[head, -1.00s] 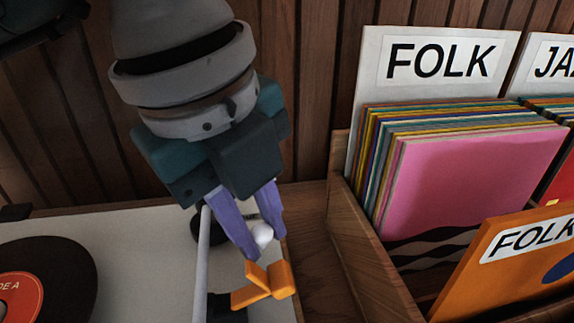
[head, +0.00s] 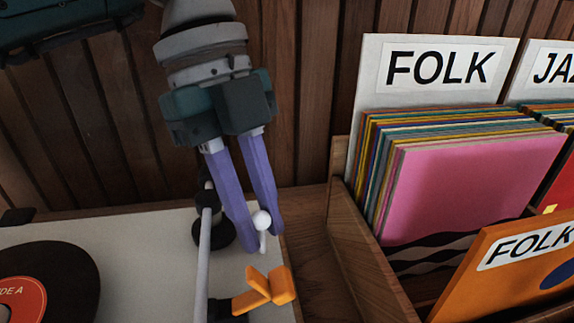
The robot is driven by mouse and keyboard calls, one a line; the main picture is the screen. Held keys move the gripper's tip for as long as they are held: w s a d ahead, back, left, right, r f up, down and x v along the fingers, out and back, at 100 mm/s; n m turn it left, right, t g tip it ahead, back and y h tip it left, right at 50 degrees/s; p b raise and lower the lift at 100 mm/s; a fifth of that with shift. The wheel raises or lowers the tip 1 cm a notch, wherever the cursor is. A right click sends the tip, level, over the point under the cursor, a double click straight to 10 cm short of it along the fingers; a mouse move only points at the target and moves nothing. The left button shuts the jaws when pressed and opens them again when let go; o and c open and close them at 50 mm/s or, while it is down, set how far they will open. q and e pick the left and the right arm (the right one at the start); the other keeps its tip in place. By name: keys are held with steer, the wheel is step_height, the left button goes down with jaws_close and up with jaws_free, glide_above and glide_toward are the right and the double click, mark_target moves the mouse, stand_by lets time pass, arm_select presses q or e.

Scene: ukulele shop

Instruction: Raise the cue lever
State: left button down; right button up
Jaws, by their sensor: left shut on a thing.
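The cue lever (head: 262,222) is a small white ball on a short pale stem, at the right side of the turntable (head: 140,250). My left gripper (head: 263,240) reaches down from above, its two purple fingers shut on the cue lever, with the ball showing between the fingertips. Part of the stem shows just below the ball; its base is hidden or unclear. The grey tonearm (head: 204,260) runs beside the fingers on the left. An orange piece (head: 264,287) sits just below the fingertips in the picture, apart from them. My right gripper is not in view.
A black record (head: 75,270) with a red label lies at the left. A wooden crate (head: 350,230) of records with a FOLK divider (head: 440,68) stands close on the right. A slatted wooden wall (head: 310,90) rises behind. A bare wooden strip separates turntable and crate.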

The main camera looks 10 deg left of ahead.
arm_select(q)
steer(key=shift+w+a+g, duration=0.1)
steer(key=shift+w+g, duration=0.1)
steer(key=shift+g, duration=0.2)
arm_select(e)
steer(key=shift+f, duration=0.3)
arm_select(q)
steer(key=c, duration=0.8)
jaws_free()
steer(key=shift+s, duration=0.1)
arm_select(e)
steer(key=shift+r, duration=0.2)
